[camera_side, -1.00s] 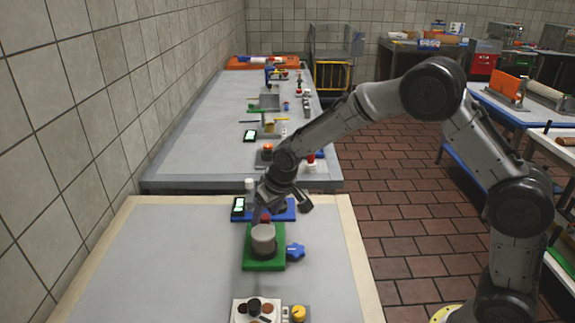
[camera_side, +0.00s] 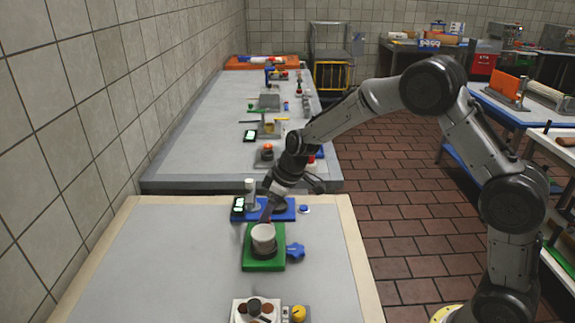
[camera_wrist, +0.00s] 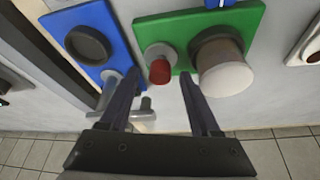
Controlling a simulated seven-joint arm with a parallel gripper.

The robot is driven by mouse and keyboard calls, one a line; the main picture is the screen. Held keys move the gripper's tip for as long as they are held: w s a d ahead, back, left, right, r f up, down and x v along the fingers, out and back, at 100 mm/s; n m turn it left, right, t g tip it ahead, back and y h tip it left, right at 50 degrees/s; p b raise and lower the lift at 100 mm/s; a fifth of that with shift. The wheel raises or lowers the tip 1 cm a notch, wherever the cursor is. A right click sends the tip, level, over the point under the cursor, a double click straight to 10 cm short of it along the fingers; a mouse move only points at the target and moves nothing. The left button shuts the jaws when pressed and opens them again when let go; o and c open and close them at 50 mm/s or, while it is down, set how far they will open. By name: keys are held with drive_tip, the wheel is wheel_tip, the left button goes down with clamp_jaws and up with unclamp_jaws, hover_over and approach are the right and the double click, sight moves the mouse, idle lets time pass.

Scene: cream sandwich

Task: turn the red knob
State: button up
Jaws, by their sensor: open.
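The red knob (camera_wrist: 160,72) sits on a grey round base at the edge of the green board (camera_wrist: 150,25), beside a grey cylinder with a white cap (camera_wrist: 222,70). My gripper (camera_wrist: 159,76) is open in the wrist view, one finger to each side of the knob. The knob appears between the fingers; I cannot tell whether either touches it. In the side view, my gripper (camera_side: 267,213) reaches down at the back of the green board (camera_side: 250,262), behind the white-capped cylinder (camera_side: 263,238). The knob is mostly hidden there.
A blue board (camera_side: 225,214) with a dark round part lies just behind the green one; it also shows in the wrist view (camera_wrist: 70,17). A blue star-shaped knob (camera_side: 295,251) sticks out right of the green board. A white panel (camera_side: 240,312) stands in front. The table's left side is clear.

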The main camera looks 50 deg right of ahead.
drive_tip(key=n+y, duration=0.1)
drive_tip(key=n, duration=0.2)
drive_tip(key=n+g, duration=0.1)
drive_tip(key=n, duration=0.2)
drive_tip(key=shift+w+d+g+y, duration=0.15)
drive_tip(key=shift+g+y, duration=0.15)
drive_tip(key=shift+y, duration=0.1)
drive_tip(key=v, duration=1.4)
drive_tip(key=shift+f, duration=0.1)
drive_tip(key=w+a+n+g+h, duration=0.2)
drive_tip(key=w+a+h, duration=0.1)
drive_tip(key=a+h, duration=0.15)
drive_tip(key=shift+y, duration=0.25)
drive_tip(key=f, duration=1.2)
drive_tip(key=shift+a+f, duration=0.35)
drive_tip(key=shift+a, duration=0.05)
clamp_jaws()
